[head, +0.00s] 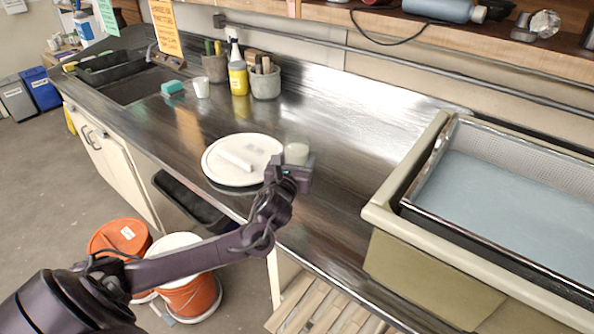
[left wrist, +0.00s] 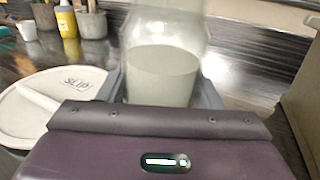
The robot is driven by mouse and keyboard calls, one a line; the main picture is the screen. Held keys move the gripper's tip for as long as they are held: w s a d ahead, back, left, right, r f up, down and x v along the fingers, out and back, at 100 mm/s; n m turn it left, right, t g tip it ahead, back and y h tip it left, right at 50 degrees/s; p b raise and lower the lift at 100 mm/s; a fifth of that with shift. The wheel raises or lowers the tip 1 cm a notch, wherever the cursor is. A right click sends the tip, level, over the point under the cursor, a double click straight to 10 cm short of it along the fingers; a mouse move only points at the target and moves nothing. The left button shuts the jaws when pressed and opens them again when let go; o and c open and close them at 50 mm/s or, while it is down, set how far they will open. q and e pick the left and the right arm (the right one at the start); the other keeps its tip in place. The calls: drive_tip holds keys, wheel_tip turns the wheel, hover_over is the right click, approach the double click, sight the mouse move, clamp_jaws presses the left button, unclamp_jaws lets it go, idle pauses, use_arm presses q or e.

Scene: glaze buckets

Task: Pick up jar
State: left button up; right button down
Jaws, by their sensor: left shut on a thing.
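The jar (head: 297,153) is pale and partly see-through, with whitish-green contents. My left gripper (head: 298,168) is shut on it, at the right edge of the white round lid on the metal counter. In the left wrist view the jar (left wrist: 162,75) stands upright between the fingers (left wrist: 160,92), and its lower part is hidden behind my gripper. I cannot tell whether the jar touches the counter. My right gripper is in neither view.
The round white lid (head: 225,172) marked "SLIP" carries a white bar (head: 235,161). A yellow spray bottle (head: 238,75), a white cup (head: 201,88) and tool pots (head: 265,83) stand behind. A large tub (head: 385,195) stands right. The counter between is clear.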

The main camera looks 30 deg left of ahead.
sight(297, 133)
use_arm(q)
drive_tip(key=shift+r+b, duration=0.65)
drive_tip(key=shift+r, duration=3.25)
